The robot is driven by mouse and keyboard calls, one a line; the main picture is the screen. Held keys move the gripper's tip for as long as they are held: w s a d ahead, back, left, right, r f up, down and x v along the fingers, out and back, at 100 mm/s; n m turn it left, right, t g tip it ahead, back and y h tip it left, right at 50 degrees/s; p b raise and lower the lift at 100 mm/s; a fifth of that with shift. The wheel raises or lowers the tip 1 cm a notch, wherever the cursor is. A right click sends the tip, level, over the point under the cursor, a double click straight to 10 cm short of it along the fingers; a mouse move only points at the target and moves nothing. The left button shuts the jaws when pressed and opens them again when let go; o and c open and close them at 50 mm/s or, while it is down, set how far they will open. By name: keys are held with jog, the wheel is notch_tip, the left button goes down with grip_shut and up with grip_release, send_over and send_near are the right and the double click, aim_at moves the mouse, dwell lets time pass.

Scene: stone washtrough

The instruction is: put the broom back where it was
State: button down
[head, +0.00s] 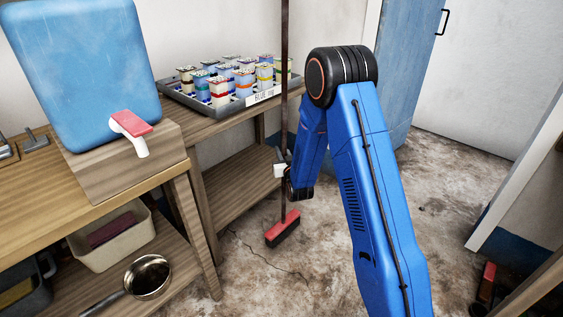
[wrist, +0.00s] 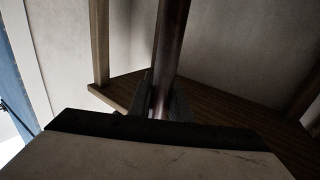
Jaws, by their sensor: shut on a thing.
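The broom has a long dark handle (head: 285,90) and a red head with dark bristles (head: 283,229). It stands upright, its head at the floor in front of the shelf table. In the wrist view the handle (wrist: 170,50) rises between the fingers of my gripper (wrist: 160,104). Whether the bristles press on the floor, I cannot tell.
A tray (head: 182,98) of several jars stands on the table behind the broom. A blue container with a tap (head: 85,70) is at left. A pan (head: 148,277) sits on the low shelf. A blue door (head: 408,80) stands behind my arm. Cracked floor is clear around the broom head.

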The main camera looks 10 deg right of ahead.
jog(key=shift+f, duration=2.25)
jog(key=c, duration=1.6)
grip_release()
jog(key=shift+c, duration=0.2)
